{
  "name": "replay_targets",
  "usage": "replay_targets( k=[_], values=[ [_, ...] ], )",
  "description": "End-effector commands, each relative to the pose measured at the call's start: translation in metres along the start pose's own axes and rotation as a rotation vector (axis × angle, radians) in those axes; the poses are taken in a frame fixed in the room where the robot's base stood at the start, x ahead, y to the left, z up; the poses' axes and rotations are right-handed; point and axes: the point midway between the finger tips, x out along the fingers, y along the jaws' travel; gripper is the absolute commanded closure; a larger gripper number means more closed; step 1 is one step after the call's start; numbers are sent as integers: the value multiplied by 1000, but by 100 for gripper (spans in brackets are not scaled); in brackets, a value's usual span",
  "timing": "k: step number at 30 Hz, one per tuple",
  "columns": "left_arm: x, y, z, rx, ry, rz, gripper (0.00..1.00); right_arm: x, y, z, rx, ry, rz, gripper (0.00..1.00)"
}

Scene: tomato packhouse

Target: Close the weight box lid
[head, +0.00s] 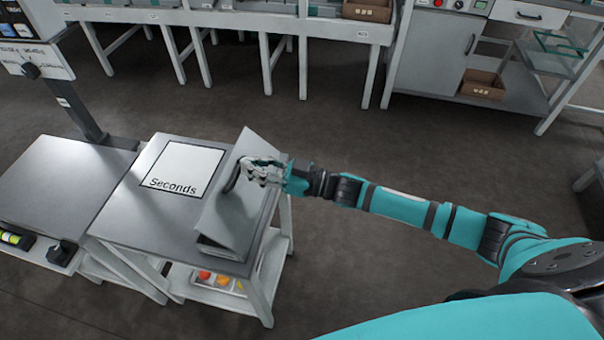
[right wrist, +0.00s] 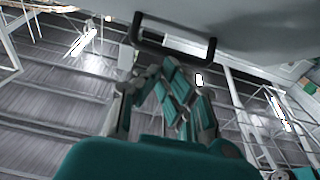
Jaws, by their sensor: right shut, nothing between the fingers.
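The weight box (head: 222,249) is a low grey metal box at the right side of the small table. Its grey lid (head: 228,215) stands tilted up, partly open. A dark bar handle (head: 232,180) is on the lid, and it shows at the top of the right wrist view (right wrist: 172,50) against the grey lid surface (right wrist: 250,18). My right gripper (head: 258,171) is shut and empty at the lid, close by the handle. Its fingers (right wrist: 165,98) show below the handle in the wrist view. I cannot tell whether they touch the lid. The box's inside is hidden. My left gripper is not in view.
A white "Seconds" sheet (head: 182,168) lies left of the lid on the tabletop (head: 125,215). A grey scale platform (head: 55,180) stands further left. A lower shelf (head: 185,280) holds coloured items. Benches stand at the back, with open floor (head: 330,130) between.

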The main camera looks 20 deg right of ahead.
Motion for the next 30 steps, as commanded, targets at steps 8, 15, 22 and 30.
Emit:
replay_targets(
  k=[8,15,22,30],
  values=[
    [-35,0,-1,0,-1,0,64,12,0,-4,-2,-102,-1,100],
    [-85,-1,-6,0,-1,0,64,30,0,-4,-3,-251,-1,100],
    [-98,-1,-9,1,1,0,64,44,0,21,-2,-348,1,100],
    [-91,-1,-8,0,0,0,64,59,0,36,-3,-346,1,100]
  ],
)
